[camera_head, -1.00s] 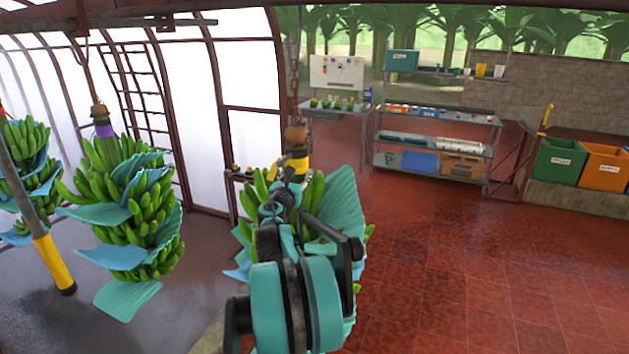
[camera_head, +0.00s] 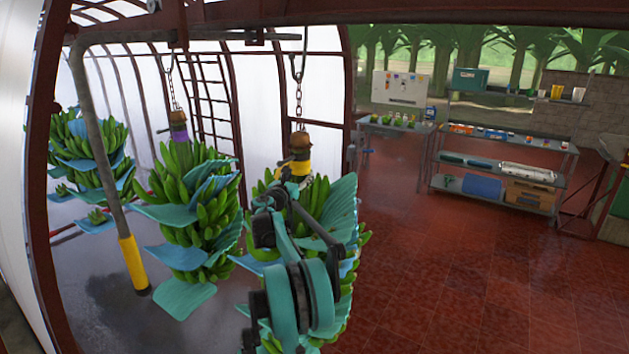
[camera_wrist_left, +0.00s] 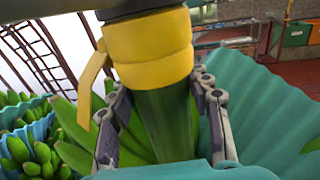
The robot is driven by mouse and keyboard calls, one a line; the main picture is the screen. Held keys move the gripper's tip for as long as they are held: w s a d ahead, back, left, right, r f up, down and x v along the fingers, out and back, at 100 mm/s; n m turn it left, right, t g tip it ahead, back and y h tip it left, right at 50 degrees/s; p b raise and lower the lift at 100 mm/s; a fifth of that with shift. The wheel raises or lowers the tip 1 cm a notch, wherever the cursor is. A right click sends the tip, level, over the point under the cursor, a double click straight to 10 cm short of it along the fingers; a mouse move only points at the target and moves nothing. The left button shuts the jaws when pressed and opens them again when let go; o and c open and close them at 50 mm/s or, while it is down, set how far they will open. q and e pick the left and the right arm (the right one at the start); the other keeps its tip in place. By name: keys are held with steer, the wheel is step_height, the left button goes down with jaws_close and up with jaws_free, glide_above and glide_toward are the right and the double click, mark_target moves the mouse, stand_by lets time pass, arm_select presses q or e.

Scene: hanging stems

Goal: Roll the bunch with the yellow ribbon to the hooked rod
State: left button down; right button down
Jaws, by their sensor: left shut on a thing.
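The bunch with the yellow ribbon (camera_head: 318,190) hangs upright from a chain, green with blue sheets between its fruit. Its yellow ribbon (camera_head: 299,168) wraps the stem top and fills the upper middle of the left wrist view (camera_wrist_left: 150,48). My left gripper (camera_wrist_left: 160,115) is shut on the stem just below the ribbon, one finger on each side. In the head view, my left wrist hides part of this bunch. The hooked rod (camera_head: 104,165) stands at left, with a bent top and a yellow lower end. My right gripper is not in view.
A bunch with a purple ribbon (camera_head: 178,133) hangs between the rod and the held bunch. Another bunch (camera_head: 85,155) hangs behind the rod at far left. A metal shelf (camera_head: 500,165) stands at the back right. The red tiled floor (camera_head: 470,270) at right is clear.

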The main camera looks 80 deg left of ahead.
arm_select(q)
steer(key=shift+s+a, duration=0.9)
steer(key=shift+s, duration=0.1)
steer(key=c, duration=1.1)
jaws_free()
steer(key=o, duration=0.4)
steer(key=v, duration=1.2)
steer(key=shift+s, duration=0.1)
